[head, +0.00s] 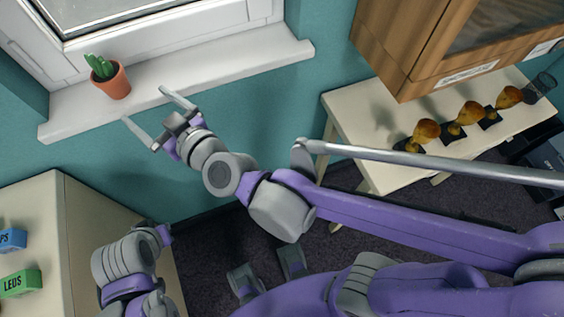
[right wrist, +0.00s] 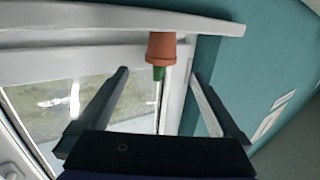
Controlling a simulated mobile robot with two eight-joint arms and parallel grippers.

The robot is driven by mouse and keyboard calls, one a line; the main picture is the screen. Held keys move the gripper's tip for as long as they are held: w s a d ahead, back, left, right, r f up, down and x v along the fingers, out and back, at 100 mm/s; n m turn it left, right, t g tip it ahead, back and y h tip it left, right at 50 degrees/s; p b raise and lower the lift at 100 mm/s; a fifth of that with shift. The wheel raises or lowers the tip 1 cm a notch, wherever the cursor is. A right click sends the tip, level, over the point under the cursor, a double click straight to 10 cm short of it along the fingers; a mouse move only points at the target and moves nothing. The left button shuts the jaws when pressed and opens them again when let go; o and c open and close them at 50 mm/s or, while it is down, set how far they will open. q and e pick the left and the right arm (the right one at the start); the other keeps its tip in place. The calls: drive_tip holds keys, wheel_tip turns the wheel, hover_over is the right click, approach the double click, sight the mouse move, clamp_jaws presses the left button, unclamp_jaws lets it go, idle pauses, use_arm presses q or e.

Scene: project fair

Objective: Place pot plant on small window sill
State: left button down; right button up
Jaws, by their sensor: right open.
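The pot plant, a green cactus in a terracotta pot (head: 113,82), stands upright on the white window sill (head: 225,65), near its left end. My right gripper (head: 144,104) is open and empty at the sill's front edge. Its two fingers point toward the pot, with a gap between them and it. In the right wrist view the picture is upside down.
The window frame (head: 190,28) rises behind the sill. A wooden cabinet (head: 395,45) hangs at the upper right. Below it a cream table (head: 350,103) bears several gold trophies (head: 424,132). The sill's right part is clear.

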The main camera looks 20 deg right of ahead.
drive_tip(key=s+d+f+m+g+h, duration=0.1)
drive_tip(key=s+d+f+g+h, duration=0.1)
drive_tip(key=s+d+f, duration=0.3)
drive_tip(key=s+d+f+m+g+h, duration=0.2)
drive_tip(key=s+d+f+g, duration=0.3)
drive_tip(key=d+f, duration=0.3)
drive_tip(key=s+d+f+m+g+h, duration=0.2)
drive_tip(key=s+d+f, duration=0.4)
drive_tip(key=d, duration=0.6)
drive_tip(key=shift+d+f+g+h, duration=0.3)
drive_tip(key=shift+f+g+h, duration=0.2)
drive_tip(key=shift+g+h, duration=0.3)
drive_tip(key=shift+s, duration=0.1)
